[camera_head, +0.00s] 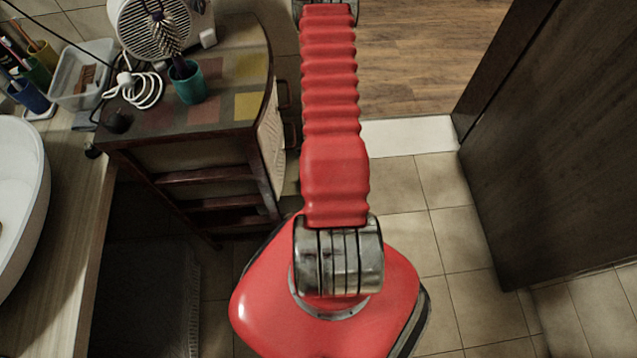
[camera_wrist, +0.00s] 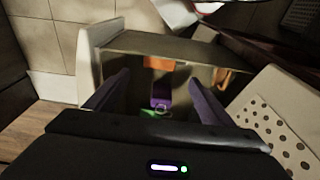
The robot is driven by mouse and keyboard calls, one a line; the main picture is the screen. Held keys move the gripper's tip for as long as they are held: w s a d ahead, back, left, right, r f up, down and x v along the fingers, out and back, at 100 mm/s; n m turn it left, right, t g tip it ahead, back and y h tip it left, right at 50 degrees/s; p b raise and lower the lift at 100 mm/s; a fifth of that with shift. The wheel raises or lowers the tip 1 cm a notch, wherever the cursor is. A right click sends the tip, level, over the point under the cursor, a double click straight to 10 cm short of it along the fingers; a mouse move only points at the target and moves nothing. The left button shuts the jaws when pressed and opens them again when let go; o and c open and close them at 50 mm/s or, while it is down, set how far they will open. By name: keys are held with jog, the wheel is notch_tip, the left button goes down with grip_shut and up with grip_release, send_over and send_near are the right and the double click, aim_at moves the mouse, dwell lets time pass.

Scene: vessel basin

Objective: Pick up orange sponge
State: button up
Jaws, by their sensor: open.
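In the wrist view, my gripper (camera_wrist: 158,78) is open, with one dark finger on each side and nothing held between them. It points into a box-like space that looks like an open drawer (camera_wrist: 88,62). One orange piece (camera_wrist: 159,62) lies between the fingers against the far side. A second orange piece (camera_wrist: 222,78) lies beyond the right finger. I cannot tell which of the two is the sponge. A purple object (camera_wrist: 161,93) and a green object (camera_wrist: 156,113) lie nearer, between the fingers. My gripper is out of the head view, and no orange sponge can be made out there.
A dark wooden cabinet (camera_head: 200,150) carries a fan (camera_head: 150,30), a teal cup (camera_head: 188,84) with a brush, and a white cable (camera_head: 146,90). A washbasin (camera_head: 25,190) is at left. A dark door (camera_head: 560,140) stands at right. A perforated pale panel (camera_wrist: 275,115) lies right of my gripper.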

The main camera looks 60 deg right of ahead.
jog(key=shift+s+d+f, duration=0.1)
jog(key=shift+f, duration=0.05)
jog(key=shift+w+d+f, duration=0.15)
jog(key=shift+f, duration=1.25)
jog(key=shift+w+d+f, duration=0.1)
jog(key=shift+d+f, duration=0.05)
jog(key=shift+f, duration=1.25)
jog(key=shift+w+d+f, duration=0.15)
jog(key=shift+f, duration=1.25)
jog(key=shift+w+d+f, duration=0.1)
jog(key=shift+w+f, duration=0.1)
jog(key=shift+f, duration=1.1)
jog(key=shift+w+d+f, duration=0.1)
jog(key=shift+w+f, duration=0.05)
jog(key=shift+f, duration=1.15)
jog(key=shift+c, duration=0.4)
jog(key=c, duration=0.7)
